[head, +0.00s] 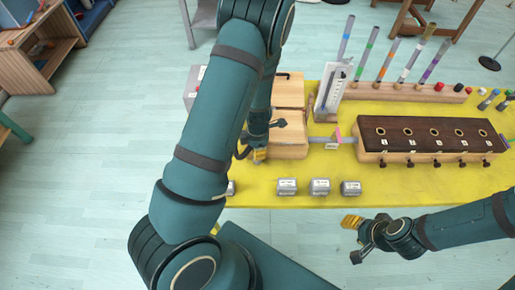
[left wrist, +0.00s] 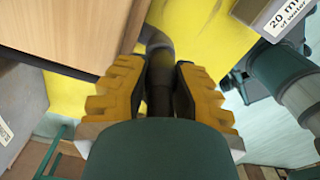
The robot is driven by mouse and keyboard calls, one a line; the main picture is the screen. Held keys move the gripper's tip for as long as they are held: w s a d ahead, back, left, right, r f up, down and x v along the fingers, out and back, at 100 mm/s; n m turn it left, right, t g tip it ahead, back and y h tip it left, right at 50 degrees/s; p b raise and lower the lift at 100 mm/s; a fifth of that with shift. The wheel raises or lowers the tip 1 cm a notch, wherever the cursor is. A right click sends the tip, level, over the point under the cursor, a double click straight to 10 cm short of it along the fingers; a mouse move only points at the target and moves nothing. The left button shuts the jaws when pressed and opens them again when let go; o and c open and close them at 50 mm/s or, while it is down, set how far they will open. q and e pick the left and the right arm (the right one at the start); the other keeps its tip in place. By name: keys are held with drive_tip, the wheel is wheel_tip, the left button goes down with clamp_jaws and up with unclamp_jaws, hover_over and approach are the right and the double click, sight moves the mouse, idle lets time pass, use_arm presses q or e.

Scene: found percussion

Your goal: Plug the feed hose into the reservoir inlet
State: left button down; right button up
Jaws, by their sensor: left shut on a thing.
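My left gripper (head: 260,154) reaches down at the left end of the yellow table, in front of a wooden box (head: 289,140). In the left wrist view its yellow-padded fingers (left wrist: 160,88) are shut on a dark hose (left wrist: 159,62). The hose runs up between the pads and out past the fingertips; its end is not clear. A bit of dark hose (head: 241,152) also shows beside the gripper in the head view. My arm hides part of this area, and I cannot make out the inlet. My right gripper (head: 354,238) is open and empty in front of the table.
The yellow table (head: 255,197) holds small labelled blocks (head: 287,187) along its front edge. A dark-topped wooden chest (head: 430,135) with several holes stands right. Coloured tubes (head: 388,60) stand in a rack behind.

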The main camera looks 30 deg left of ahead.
use_arm(q)
drive_tip(key=shift+f, duration=0.35)
drive_tip(key=c, duration=0.9)
unclamp_jaws()
drive_tip(key=shift+o, duration=0.2)
drive_tip(key=shift+r, duration=0.15)
drive_tip(key=shift+w+r, duration=0.1)
drive_tip(key=shift+r, duration=0.2)
drive_tip(key=r, duration=1.1)
drive_tip(key=shift+s+d+r, duration=0.1)
drive_tip(key=shift+s, duration=0.1)
